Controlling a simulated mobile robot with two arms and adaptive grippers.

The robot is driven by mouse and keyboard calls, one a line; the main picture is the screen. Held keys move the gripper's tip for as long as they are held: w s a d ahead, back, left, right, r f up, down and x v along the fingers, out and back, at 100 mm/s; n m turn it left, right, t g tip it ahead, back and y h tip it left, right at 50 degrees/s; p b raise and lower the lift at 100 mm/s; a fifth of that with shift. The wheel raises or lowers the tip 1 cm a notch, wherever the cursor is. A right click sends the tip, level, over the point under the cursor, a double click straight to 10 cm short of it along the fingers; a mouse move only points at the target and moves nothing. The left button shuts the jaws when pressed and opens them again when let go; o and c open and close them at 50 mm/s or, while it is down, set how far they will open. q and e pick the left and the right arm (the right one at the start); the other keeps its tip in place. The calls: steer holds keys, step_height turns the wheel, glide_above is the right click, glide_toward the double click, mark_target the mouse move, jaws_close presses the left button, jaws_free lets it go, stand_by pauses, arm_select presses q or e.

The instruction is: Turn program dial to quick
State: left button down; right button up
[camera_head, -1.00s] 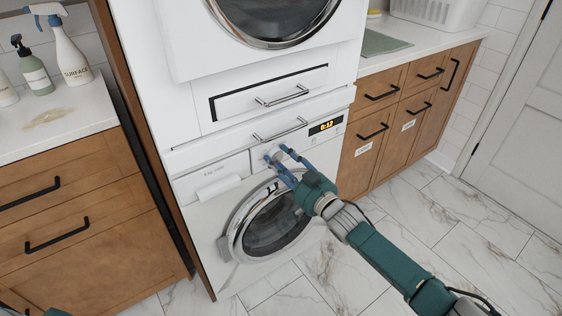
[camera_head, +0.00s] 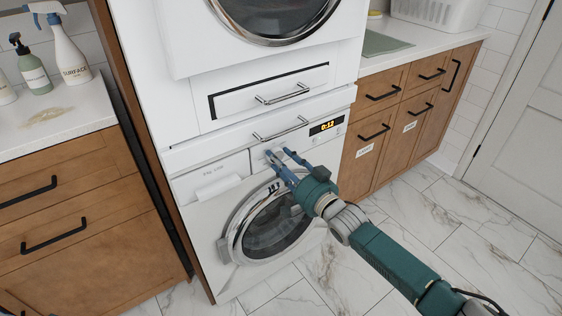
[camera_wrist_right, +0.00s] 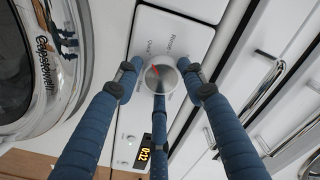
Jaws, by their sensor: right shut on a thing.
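The program dial (camera_wrist_right: 160,76) is a round silver knob with a red pointer on the washer's white control panel. In the right wrist view, its pointer slants to the upper left, towards small printed labels that look like "Quick" and "Rinse". My right gripper (camera_head: 281,154) has its blue fingers around the dial, with fingertips on either side of it and another finger below. It is shut on the dial. In the head view the fingers mostly hide the dial. The washer's display (camera_head: 327,126) is lit and reads 0:12. My left gripper is not in view.
The round washer door (camera_head: 272,225) is closed below the panel. A bar handle (camera_head: 280,128) lies just above the dial, and a drawer handle (camera_head: 282,93) above that. Wooden cabinets (camera_head: 395,115) stand to the right. The marble floor in front is clear.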

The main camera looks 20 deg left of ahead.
steer(key=shift+s+f, duration=0.2)
steer(key=shift+f, duration=0.3)
steer(key=o, duration=0.9)
steer(key=shift+o, duration=1.1)
steer(key=shift+r, duration=0.1)
steer(key=shift+a+r, duration=0.1)
steer(key=shift+r, duration=0.05)
steer(key=v, duration=1.2)
